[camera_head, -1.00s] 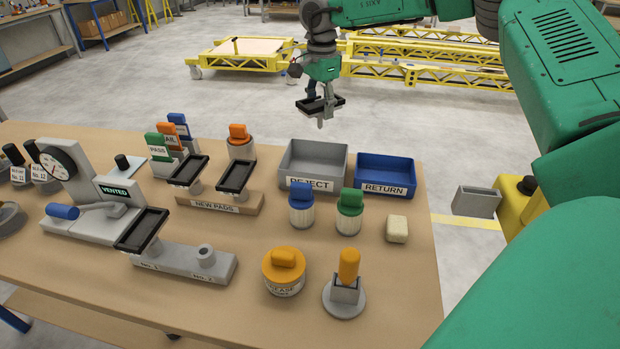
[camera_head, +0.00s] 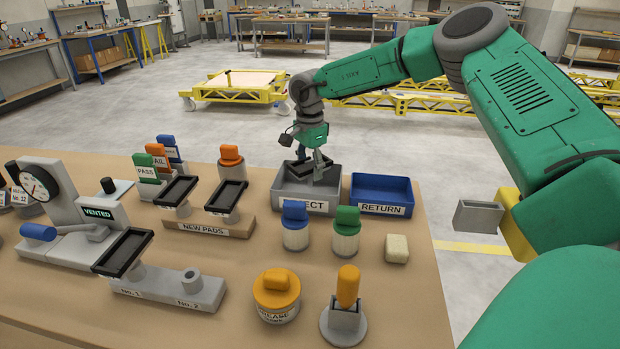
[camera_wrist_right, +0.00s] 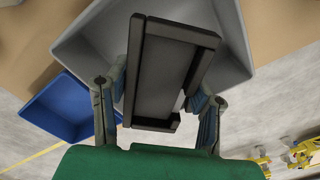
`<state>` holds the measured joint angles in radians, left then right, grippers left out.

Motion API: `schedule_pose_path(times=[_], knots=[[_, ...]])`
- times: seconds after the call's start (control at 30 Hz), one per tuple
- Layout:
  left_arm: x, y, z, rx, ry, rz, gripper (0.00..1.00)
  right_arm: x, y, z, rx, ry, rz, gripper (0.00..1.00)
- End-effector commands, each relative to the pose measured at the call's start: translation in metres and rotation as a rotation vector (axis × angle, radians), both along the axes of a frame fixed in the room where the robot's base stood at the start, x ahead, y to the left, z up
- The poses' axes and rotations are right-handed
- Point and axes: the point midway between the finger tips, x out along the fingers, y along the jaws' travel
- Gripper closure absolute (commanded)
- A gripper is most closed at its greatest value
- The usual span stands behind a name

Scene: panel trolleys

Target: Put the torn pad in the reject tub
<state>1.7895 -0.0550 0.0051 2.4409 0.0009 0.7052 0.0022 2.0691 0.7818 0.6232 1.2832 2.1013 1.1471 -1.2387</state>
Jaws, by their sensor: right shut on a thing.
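The torn pad (camera_wrist_right: 165,75) is a black rectangular frame with a grey face, and its rim is broken at the lower right corner in the wrist view. My right gripper (camera_head: 316,168) is shut on this pad, with one finger on each side of it. In the head view the pad is small, dark and partly hidden by the gripper. The grey reject tub (camera_head: 283,198) stands at the table's far edge. The gripper and pad are at its opening; how deep the pad sits is hard to tell. The tub's walls surround the pad in the wrist view (camera_wrist_right: 235,40). My left gripper is out of view.
The blue return tub (camera_head: 382,209) stands just right of the reject tub. Blue-capped (camera_head: 295,228) and green-capped (camera_head: 346,232) jars stand in front. The new pads stand (camera_head: 215,225) is to the left. A fixture (camera_head: 170,290) holds another black pad.

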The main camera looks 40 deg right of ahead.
Motion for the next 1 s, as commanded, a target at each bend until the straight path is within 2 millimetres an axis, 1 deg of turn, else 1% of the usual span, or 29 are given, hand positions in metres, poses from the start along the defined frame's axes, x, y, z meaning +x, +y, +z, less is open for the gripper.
schedule_pose_path(times=[0.03,0.1,0.17,0.5,0.53,0.57,0.6,0.87,1.0], knots=[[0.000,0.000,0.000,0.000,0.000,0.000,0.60,-0.001,0.002,-0.008,-0.002,0.004,0.002,0.91],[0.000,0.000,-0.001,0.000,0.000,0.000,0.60,0.000,0.002,-0.018,-0.003,0.003,0.002,0.91],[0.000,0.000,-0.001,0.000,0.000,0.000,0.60,0.000,0.002,-0.025,-0.002,0.003,0.002,0.91],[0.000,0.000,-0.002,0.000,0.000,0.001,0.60,0.000,-0.003,-0.031,0.004,0.001,-0.001,0.91],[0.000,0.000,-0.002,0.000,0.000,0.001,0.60,0.000,-0.003,-0.031,0.003,0.002,-0.001,0.45],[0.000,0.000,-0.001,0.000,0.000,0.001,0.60,0.000,-0.003,-0.031,0.003,0.002,0.000,0.34],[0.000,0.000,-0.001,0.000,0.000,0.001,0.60,0.000,-0.003,-0.031,0.003,0.002,0.000,0.31],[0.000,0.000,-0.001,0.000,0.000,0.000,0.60,0.000,0.000,-0.029,0.000,0.002,0.001,0.31],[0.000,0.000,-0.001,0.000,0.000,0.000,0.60,0.000,0.000,-0.020,0.000,0.001,0.001,0.31]])
